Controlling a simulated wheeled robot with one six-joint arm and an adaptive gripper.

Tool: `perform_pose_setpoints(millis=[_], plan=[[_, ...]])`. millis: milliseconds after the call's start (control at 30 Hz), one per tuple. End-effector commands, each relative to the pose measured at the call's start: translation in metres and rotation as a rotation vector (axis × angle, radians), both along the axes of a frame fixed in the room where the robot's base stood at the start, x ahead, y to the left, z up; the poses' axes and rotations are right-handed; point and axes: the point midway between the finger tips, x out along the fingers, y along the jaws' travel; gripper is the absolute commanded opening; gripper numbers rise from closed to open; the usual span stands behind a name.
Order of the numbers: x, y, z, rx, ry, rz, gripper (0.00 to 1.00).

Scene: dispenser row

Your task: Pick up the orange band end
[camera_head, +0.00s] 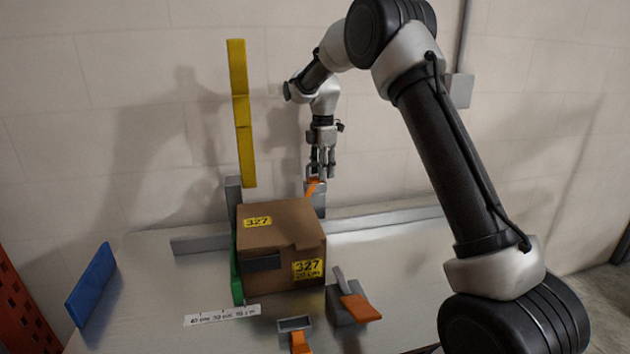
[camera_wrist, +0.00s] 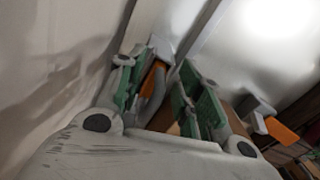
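An orange band end (camera_head: 313,187) sticks up at a small grey block (camera_head: 316,204) behind the cardboard box. My gripper (camera_head: 322,172) points down right over it. In the wrist view the green-padded fingers of my gripper (camera_wrist: 160,98) stand apart, and the orange band end (camera_wrist: 152,78) shows between them, nearer the left finger. The fingers look open, with no clear grip on it. Two more orange pieces lie in front: one on a grey block (camera_head: 361,307) right of the box, one at a grey frame (camera_head: 301,342) at the front edge.
The cardboard box (camera_head: 280,238) marked 327 stands mid-table, against a green upright strip (camera_head: 237,270). A tall yellow post (camera_head: 241,115) rises behind it. A blue panel (camera_head: 91,284) leans at the left. Grey rails (camera_head: 200,245) run along the back. The table's right side is mostly free.

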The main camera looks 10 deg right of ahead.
Motion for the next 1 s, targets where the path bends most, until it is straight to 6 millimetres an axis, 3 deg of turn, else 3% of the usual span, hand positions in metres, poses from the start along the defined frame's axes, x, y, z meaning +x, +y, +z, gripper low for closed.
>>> perform_pose_setpoints(millis=[133,333,767,867,1000], plan=[[0.0,0.0,0.0,0.0,0.0,0.0,0.34],[0.0,0.0,0.0,0.0,0.0,0.0,0.0],[0.0,0.0,0.003,0.0,0.0,0.0,0.0],[0.0,0.0,0.014,0.0,-0.001,0.0,0.0],[0.0,0.0,0.044,0.001,-0.003,0.0,0.0]])
